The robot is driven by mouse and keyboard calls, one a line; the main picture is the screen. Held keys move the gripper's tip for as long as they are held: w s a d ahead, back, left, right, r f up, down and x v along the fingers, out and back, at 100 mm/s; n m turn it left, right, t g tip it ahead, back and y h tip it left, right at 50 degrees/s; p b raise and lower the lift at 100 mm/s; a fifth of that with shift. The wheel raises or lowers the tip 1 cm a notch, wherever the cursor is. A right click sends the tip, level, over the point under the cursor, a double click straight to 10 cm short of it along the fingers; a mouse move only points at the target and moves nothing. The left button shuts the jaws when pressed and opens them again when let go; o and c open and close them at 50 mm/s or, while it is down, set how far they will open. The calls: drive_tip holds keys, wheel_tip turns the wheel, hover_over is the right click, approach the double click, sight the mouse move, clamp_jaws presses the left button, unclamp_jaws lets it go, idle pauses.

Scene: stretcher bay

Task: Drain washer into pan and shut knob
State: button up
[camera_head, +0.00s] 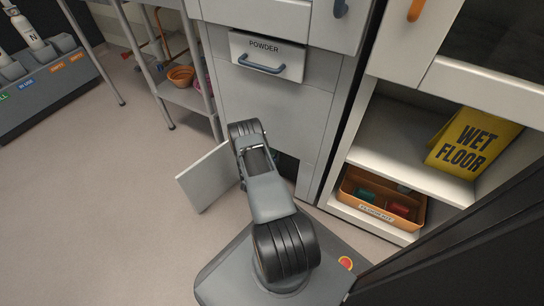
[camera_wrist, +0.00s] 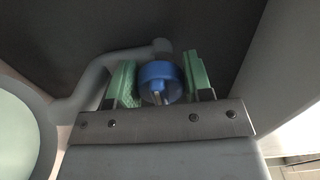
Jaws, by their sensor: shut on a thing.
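The washer's grey front panel (camera_head: 258,112) stands at the top middle of the head view, its low flap (camera_head: 210,178) swung open to the left. My arm reaches down to the dark opening behind it, hiding much of it. In the wrist view my gripper (camera_wrist: 160,78) has its green-padded fingers on either side of a blue knob (camera_wrist: 158,73) and is shut on it. A grey bent pipe (camera_wrist: 95,78) runs from the left to the knob. A pale green round thing (camera_wrist: 18,135) is cut off at the left edge; I cannot tell whether it is the pan.
A powder drawer (camera_head: 267,57) is shut above the opening. To the right, an open cabinet holds a yellow wet floor sign (camera_head: 472,140) and an orange bin (camera_head: 380,203). A wire-legged rack (camera_head: 185,95) stands left. The floor at left is clear.

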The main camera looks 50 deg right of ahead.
drive_tip(key=o, duration=0.9)
drive_tip(key=p+v, duration=0.4)
drive_tip(key=v, duration=0.9)
drive_tip(key=shift+a, duration=0.4)
wheel_tip(320, 180, up, 42)
drive_tip(key=a+m+g+y+p, duration=0.4)
drive_tip(key=m+g+p, duration=0.5)
drive_tip(key=m+p, duration=1.05)
drive_tip(key=s+a+r+m+t+y+p, duration=0.2)
drive_tip(key=a+r+m+y+p, duration=0.2)
drive_tip(key=r, duration=0.8)
drive_tip(key=s+a+r+m+t+y+p, duration=0.3)
drive_tip(key=a+r+m+p, duration=0.4)
drive_tip(key=r, duration=0.6)
drive_tip(key=s+a+r+m+t+y+p, duration=0.2)
drive_tip(key=a+r+m+y+p, duration=0.4)
drive_tip(key=r, duration=0.6)
drive_tip(key=shift+s+r+m+t+p, duration=0.25)
drive_tip(key=shift+s+m+t+p, duration=0.2)
drive_tip(key=shift+m+p, duration=0.55)
drive_tip(key=shift+a+r+m+y, duration=0.2)
drive_tip(key=shift+m+y, duration=0.05)
drive_tip(key=shift+y, duration=0.05)
drive_tip(key=shift+c, duration=0.4)
